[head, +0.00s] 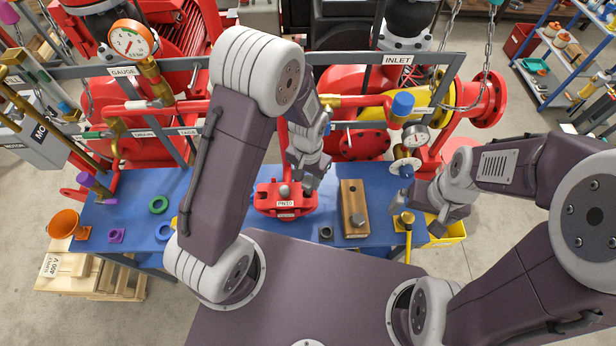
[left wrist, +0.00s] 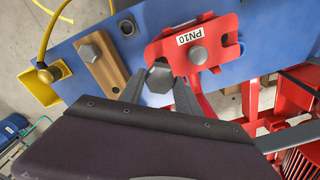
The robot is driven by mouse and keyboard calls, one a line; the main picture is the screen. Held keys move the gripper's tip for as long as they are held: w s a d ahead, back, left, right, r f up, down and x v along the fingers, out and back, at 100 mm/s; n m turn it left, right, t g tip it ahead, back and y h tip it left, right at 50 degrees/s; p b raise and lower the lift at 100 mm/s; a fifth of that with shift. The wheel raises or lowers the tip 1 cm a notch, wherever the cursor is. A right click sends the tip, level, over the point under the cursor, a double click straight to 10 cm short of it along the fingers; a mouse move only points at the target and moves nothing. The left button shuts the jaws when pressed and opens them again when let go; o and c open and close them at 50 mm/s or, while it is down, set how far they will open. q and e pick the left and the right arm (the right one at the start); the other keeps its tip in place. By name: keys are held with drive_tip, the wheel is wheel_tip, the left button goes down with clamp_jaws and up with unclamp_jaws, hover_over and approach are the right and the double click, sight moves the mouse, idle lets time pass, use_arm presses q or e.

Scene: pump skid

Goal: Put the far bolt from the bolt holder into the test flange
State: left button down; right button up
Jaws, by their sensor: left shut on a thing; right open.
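The red test flange (head: 270,205), labelled PN10, sits on the blue bench. My left gripper (head: 309,186) is at the flange's right end, shut on a hex-headed bolt (left wrist: 160,80). The bolt's shank is hidden, so I cannot tell whether it is in a flange hole. The wooden bolt holder (head: 350,192) stands right of the flange. One bolt (head: 357,219) is at its near end; its far end shows no bolt. My right gripper (head: 438,226) is open and empty, right of the holder.
A dark nut (head: 326,232) lies near the front edge. Green (head: 158,205) and purple (head: 116,236) rings lie at left. Red pipework and a grey frame rise behind the flange.

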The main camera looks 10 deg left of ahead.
use_arm(q)
drive_tip(key=shift+f+b, duration=2.15)
drive_tip(key=shift+f, duration=0.7)
drive_tip(key=c, duration=0.8)
unclamp_jaws()
drive_tip(key=shift+o, duration=0.2)
wheel_tip(320, 180, up, 9)
drive_tip(key=shift+r+b, duration=0.1)
drive_tip(key=shift+b, duration=0.5)
